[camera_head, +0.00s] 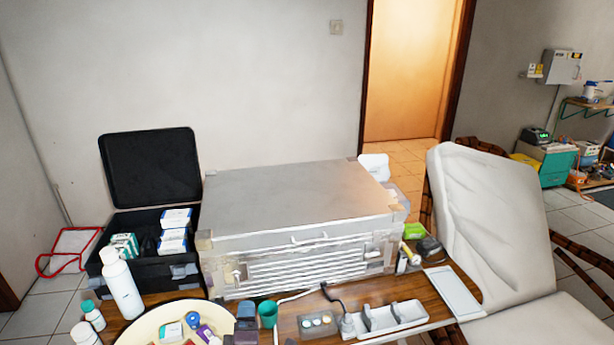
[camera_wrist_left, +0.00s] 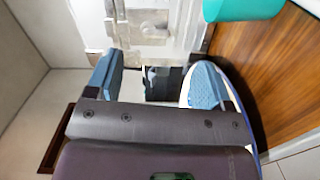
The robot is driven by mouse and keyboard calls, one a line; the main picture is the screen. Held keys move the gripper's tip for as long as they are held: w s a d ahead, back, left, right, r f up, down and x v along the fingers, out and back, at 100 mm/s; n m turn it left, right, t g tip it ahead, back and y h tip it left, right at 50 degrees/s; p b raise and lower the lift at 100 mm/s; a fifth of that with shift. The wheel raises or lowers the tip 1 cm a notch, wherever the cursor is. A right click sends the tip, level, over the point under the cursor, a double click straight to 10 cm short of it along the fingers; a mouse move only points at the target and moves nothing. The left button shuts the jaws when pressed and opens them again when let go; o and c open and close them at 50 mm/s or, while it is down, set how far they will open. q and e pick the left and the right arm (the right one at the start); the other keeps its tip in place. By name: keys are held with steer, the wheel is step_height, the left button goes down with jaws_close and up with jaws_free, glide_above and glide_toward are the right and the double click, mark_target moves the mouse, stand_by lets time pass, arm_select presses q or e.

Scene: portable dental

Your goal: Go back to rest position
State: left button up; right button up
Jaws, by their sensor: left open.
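My left gripper (camera_head: 244,322) shows small at the bottom of the head view, beside the teal cup (camera_head: 267,314) and right of the round cream tray (camera_head: 140,338). In the left wrist view, its two blue-padded fingers (camera_wrist_left: 155,82) stand wide apart. Nothing is gripped between them; a dark and pale thing shows in the gap behind. The teal cup is at the top right of that view (camera_wrist_left: 243,8), apart from the fingers. My right gripper cannot be made out in the head view.
A large metal case (camera_head: 290,215) stands behind the gripper on the wooden table (camera_head: 455,268). An open black case (camera_head: 150,215) and a white bottle (camera_head: 121,287) are at left. A white sectioned tray (camera_head: 385,319) lies at right, before a padded chair (camera_head: 490,220).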

arm_select(q)
step_height(320, 180, up, 4)
steer(key=d+m+h, duration=0.2)
steer(key=m+h, duration=0.1)
steer(key=m, duration=0.3)
steer(key=s+a+f+m+g, duration=0.1)
steer(key=s+a+m, duration=0.2)
steer(key=s, duration=0.3)
steer(key=s+a+f+m+g, duration=0.2)
steer(key=s+a+m, duration=0.1)
steer(key=s+m, duration=0.3)
steer(key=s+a+f+m+g+h, duration=0.1)
steer(key=s+a+f+m, duration=0.1)
steer(key=s+a+m, duration=0.2)
steer(key=shift+s+a+f, duration=0.1)
steer(key=shift+s+f, duration=0.05)
steer(key=shift+s, duration=1.2)
steer(key=s+a+f+g, duration=0.2)
steer(key=s+f, duration=0.1)
steer(key=s, duration=0.5)
steer(key=shift+s+a+f+m, duration=0.15)
steer(key=shift+s+f+m, duration=0.15)
steer(key=shift+f+m, duration=0.1)
arm_select(e)
steer(key=shift+w+r, duration=0.35)
steer(key=shift+w, duration=0.1)
steer(key=shift+s+f, duration=0.1)
steer(key=shift+s, duration=0.1)
steer(key=shift+s+f, duration=0.25)
steer(key=shift+s, duration=0.1)
